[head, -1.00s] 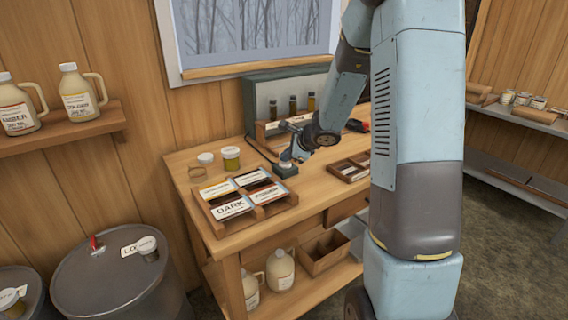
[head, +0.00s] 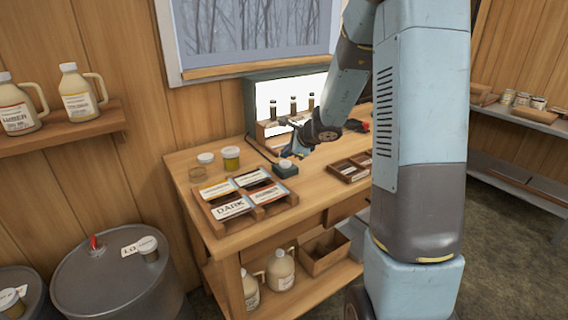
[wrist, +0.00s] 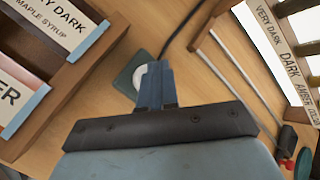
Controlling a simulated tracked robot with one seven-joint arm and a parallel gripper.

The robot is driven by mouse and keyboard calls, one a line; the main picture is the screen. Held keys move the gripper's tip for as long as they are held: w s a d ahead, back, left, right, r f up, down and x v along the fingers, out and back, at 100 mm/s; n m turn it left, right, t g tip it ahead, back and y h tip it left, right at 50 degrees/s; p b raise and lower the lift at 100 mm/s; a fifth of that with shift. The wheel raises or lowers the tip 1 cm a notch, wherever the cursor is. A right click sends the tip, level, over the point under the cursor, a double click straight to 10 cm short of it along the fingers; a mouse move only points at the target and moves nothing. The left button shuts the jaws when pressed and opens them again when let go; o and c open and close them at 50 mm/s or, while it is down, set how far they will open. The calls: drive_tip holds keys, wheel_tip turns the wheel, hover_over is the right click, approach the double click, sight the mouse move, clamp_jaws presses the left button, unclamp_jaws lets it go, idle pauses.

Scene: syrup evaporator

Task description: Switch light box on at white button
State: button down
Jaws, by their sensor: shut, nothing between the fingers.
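The light box (head: 262,101) stands at the back of the workbench, and its panel glows bright white behind several dark sample bottles. The white button (head: 286,163) sits on a small grey-green base on the bench in front of it. In the wrist view the button (wrist: 142,76) is partly hidden behind my fingers, and a dark cable runs from its base. My gripper (head: 298,153) is shut and empty, just above the button in the head view. In the wrist view my gripper (wrist: 155,70) points down at the button; a gap to it cannot be judged there.
A wooden tray of labelled grade cards (head: 213,220) lies left of the button. A jar (head: 231,158) stands behind it. A divided wooden box (head: 348,170) lies to the right. A bottle rack (head: 268,140) stands before the light box.

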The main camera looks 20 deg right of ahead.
sight(287, 163)
drive_tip(key=shift+r, duration=3)
